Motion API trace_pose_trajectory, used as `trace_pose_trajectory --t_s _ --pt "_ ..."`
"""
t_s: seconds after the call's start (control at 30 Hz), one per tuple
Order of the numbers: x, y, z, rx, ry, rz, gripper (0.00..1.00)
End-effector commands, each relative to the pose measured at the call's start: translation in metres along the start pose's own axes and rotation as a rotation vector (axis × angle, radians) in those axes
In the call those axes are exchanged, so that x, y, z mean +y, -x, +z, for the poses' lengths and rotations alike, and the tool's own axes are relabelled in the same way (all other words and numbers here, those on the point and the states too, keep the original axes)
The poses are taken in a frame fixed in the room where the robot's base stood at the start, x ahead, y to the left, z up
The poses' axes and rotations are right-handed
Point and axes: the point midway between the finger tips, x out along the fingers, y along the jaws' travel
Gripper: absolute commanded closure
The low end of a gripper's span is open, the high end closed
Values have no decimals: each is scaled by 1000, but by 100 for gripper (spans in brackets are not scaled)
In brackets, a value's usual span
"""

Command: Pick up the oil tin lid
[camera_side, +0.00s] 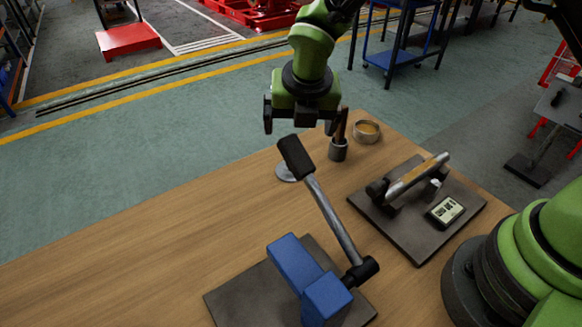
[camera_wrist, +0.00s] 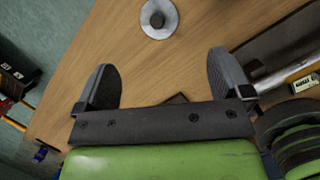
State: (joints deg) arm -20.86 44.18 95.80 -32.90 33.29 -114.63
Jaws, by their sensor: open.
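The oil tin lid appears to be the flat grey metal disc with a dark centre knob. In the side view the lid (camera_side: 285,174) lies on the wooden table, partly hidden behind the black end of a lever. In the wrist view the lid (camera_wrist: 145,28) is at the top edge, beyond the fingertips and slightly cut off. My gripper (camera_side: 299,127) is open and empty, above the table and the lid. In the wrist view its two dark fingers (camera_wrist: 162,66) are spread wide with bare wood between them.
A dark plate (camera_side: 413,237) bears a metal fixture. The table's left is clear.

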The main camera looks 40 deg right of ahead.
Motion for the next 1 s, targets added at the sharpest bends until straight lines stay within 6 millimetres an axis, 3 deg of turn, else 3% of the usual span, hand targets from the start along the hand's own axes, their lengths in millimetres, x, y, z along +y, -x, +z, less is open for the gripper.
trace_pose_trajectory --t_s 0.2,0.4,1.0 --pt "6 -31 -9 7 180 -16 4" --pt "6 -60 -9 7 180 -16 4" --pt "5 -121 -5 7 177 -15 4"
